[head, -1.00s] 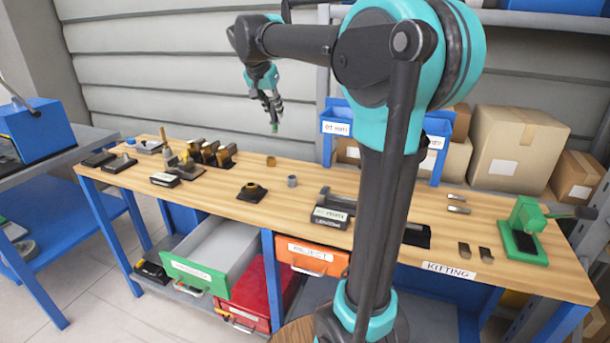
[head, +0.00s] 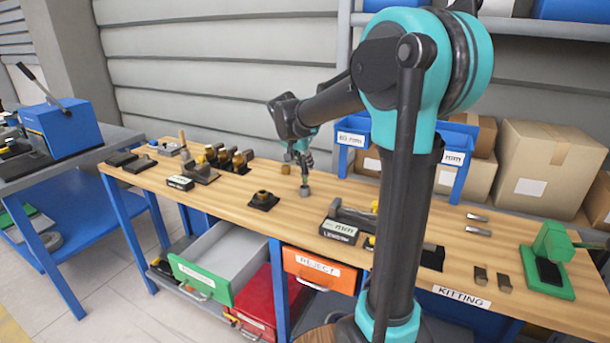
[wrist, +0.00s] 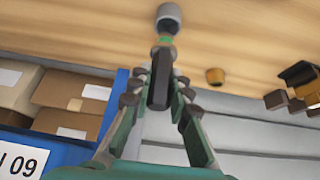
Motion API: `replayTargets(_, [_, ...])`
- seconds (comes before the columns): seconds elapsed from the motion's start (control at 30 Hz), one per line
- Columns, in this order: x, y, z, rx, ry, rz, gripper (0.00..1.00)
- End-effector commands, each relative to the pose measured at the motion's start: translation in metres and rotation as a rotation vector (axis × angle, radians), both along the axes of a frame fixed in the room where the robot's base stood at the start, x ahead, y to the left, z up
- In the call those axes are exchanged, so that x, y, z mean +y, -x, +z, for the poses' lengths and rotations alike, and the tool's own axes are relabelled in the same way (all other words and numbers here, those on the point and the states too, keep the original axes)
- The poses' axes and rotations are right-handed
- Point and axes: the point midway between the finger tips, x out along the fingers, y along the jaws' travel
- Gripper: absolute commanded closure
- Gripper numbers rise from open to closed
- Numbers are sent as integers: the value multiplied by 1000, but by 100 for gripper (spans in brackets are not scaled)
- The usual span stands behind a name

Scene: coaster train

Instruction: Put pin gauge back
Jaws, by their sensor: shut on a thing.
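My gripper (head: 303,160) points down over the middle back of the wooden bench. In the wrist view my gripper (wrist: 160,85) is shut on the pin gauge (wrist: 160,88), a dark handle with a green band at its far end.
A small brass piece (head: 285,169) stands just left of the holder. A dark block with a brass ring (head: 263,200) is nearer the front. A dark fixture (head: 352,217) lies to the right. Blue bins (head: 352,138) stand behind.

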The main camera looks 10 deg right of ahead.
Motion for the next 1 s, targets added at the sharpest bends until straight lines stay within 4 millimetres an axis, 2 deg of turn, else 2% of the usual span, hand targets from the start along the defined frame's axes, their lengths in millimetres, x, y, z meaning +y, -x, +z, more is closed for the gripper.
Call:
replayTargets(0.37, [0, 0, -39, 0, 0, 0, 100])
replayTargets(0.77, [0, 0, -44, 0, 0, 0, 100])
replayTargets(0.8, [0, 0, -45, 0, 0, 0, 80])
replayTargets(0.93, [0, 0, -44, 0, 0, 0, 64])
replayTargets(1.0, [0, 0, -44, 0, 0, 0, 61])
